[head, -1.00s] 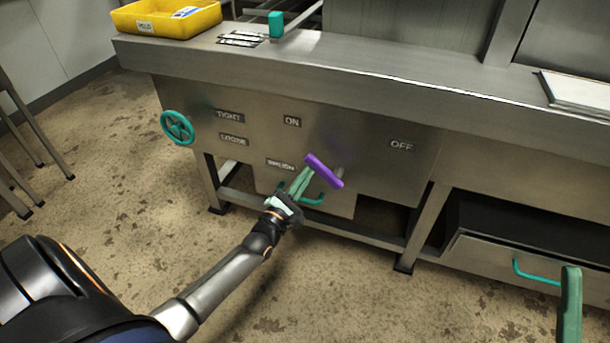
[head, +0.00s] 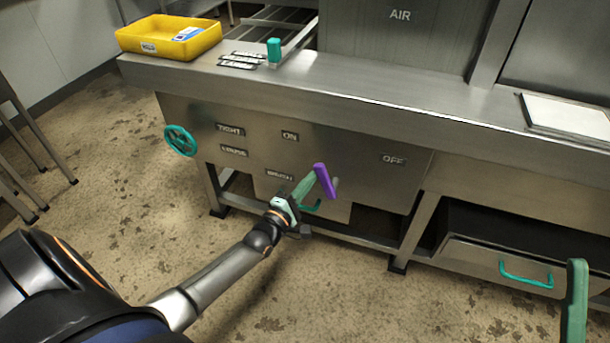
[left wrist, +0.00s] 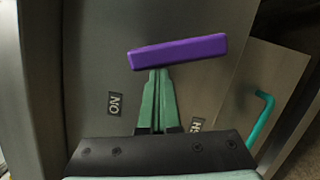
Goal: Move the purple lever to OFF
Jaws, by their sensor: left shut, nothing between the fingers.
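The purple lever (head: 325,181) is on the steel front panel, between the ON label (head: 290,136) and the OFF label (head: 393,160). Its bar stands steeply, with its top end leaning left. My left gripper (head: 311,178) is shut and empty, its green fingertips at the lever's left side. In the left wrist view, the fingertips (left wrist: 158,72) meet the edge of the purple lever (left wrist: 178,51), apparently touching it. The ON label (left wrist: 114,103) shows there too. A green finger of my right gripper (head: 575,303) shows at the lower right edge; its opening cannot be seen.
A teal handle (head: 311,207) sits just below the lever. A teal wheel (head: 180,140) is at the panel's left. A drawer with a teal handle (head: 526,276) is at the lower right. A yellow bin (head: 171,38) stands on the ledge. The panel right of the lever is clear.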

